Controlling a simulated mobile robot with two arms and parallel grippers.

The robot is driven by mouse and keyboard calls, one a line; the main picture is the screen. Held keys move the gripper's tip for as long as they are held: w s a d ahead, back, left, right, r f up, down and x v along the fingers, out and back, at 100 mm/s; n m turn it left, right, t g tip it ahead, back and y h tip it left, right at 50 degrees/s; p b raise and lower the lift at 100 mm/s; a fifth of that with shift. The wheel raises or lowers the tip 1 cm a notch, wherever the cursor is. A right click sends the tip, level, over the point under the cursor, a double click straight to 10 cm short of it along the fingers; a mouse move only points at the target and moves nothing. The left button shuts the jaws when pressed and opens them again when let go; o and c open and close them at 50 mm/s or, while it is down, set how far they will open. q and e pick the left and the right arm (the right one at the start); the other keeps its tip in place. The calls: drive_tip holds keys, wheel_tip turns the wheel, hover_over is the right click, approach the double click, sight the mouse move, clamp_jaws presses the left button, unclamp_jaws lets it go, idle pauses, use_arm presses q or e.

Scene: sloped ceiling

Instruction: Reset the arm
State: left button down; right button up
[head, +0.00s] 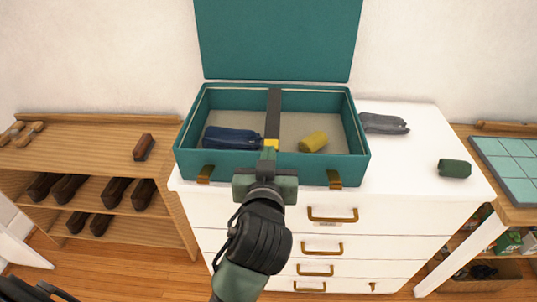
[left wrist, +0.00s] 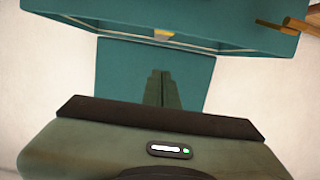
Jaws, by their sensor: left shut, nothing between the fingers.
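My left arm comes up from the bottom of the head view. My left gripper (head: 269,154) is shut and empty, in front of the open teal case (head: 240,165) and overlapping its front wall in the picture. Its closed fingers (left wrist: 163,88) also show in the left wrist view, with the teal case (left wrist: 225,35) beyond them. In the case lie a dark blue rolled item (head: 232,138) on the left and a yellow roll (head: 313,141) on the right, with a dark strap (head: 273,112) between. My right gripper is not in view.
The case stands on a white chest of drawers (head: 400,200). A grey item (head: 384,123) and a dark green roll (head: 454,168) lie to its right. A table with a tiled teal board (head: 510,165) is at right.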

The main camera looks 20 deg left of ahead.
use_arm(q)
drive_tip(key=s+a+f+m+g+h, duration=0.1)
drive_tip(key=s+a+f+g, duration=0.2)
drive_tip(key=f, duration=0.4)
drive_tip(key=s+f+m+g+h, duration=0.1)
drive_tip(key=s+f+g, duration=0.1)
drive_tip(key=s+f, duration=0.45)
drive_tip(key=s+a+f+m+g+h, duration=0.25)
drive_tip(key=s+f+g, duration=0.35)
drive_tip(key=s+f, duration=0.7)
wheel_tip(320, 180, down, 26)
drive_tip(key=s+r+g, duration=0.1)
drive_tip(key=s+g, duration=0.1)
drive_tip(key=s+a+f+m, duration=0.1)
drive_tip(key=s+a+f, duration=0.1)
drive_tip(key=s+f, duration=1.4)
drive_tip(key=shift+s+a+f+g, duration=0.25)
drive_tip(key=shift+s+g, duration=0.15)
drive_tip(key=shift+s, duration=0.15)
